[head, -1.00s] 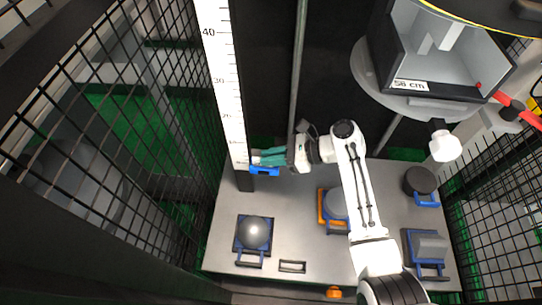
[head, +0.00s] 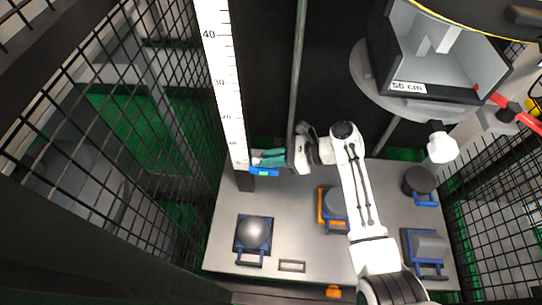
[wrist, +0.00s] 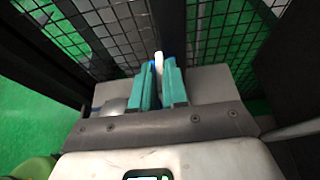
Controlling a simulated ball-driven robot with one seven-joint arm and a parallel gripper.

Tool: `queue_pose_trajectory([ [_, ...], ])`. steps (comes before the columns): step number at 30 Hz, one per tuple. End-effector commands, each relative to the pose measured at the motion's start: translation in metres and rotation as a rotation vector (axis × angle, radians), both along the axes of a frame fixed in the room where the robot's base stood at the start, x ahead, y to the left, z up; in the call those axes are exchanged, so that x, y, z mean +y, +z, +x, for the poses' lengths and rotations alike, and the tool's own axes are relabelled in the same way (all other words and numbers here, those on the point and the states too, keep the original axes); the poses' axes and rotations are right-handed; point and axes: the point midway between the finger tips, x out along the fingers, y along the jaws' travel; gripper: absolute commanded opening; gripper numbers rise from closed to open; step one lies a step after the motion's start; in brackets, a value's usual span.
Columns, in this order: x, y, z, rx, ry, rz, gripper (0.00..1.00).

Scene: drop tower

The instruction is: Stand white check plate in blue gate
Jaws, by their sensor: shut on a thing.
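My gripper (head: 270,158) has teal fingers and reaches left to the foot of the tall white ruler. It is shut on the white check plate, which shows as a narrow white upright edge (wrist: 158,62) between the fingertips in the wrist view. In the head view only a small pale bit of the plate shows at the fingertips. The blue gate (head: 256,173) is at the ruler's foot, right at the fingertips, with a small green patch on its front. Blue parts of it show beside the plate in the wrist view. The plate's lower edge is hidden.
The white ruler (head: 222,80) rises behind the gate. On the grey table (head: 300,240) are a grey dome in a blue holder (head: 253,233), an orange-and-blue holder (head: 322,208), a dark cylinder (head: 420,180) and a grey block (head: 430,246). A grey bin marked 56 cm (head: 411,86) hangs upper right. Mesh fencing stands at both sides.

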Motion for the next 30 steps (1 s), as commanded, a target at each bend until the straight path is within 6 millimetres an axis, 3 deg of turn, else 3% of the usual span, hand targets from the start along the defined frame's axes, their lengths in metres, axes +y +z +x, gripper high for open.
queue_pose_trajectory([
  [9, -0.0001, -0.0001, 0.0001, -0.001, 0.0, 0.0, 0.0],
  [10, -0.0001, -0.0001, 0.0001, -0.001, 0.0, 0.0, 0.15],
  [19, -0.0001, -0.0001, 0.0, 0.0, 0.0, 0.0, 0.43],
  [30, -0.0083, 0.0037, -0.0007, -0.001, -0.003, 0.001, 0.43],
])
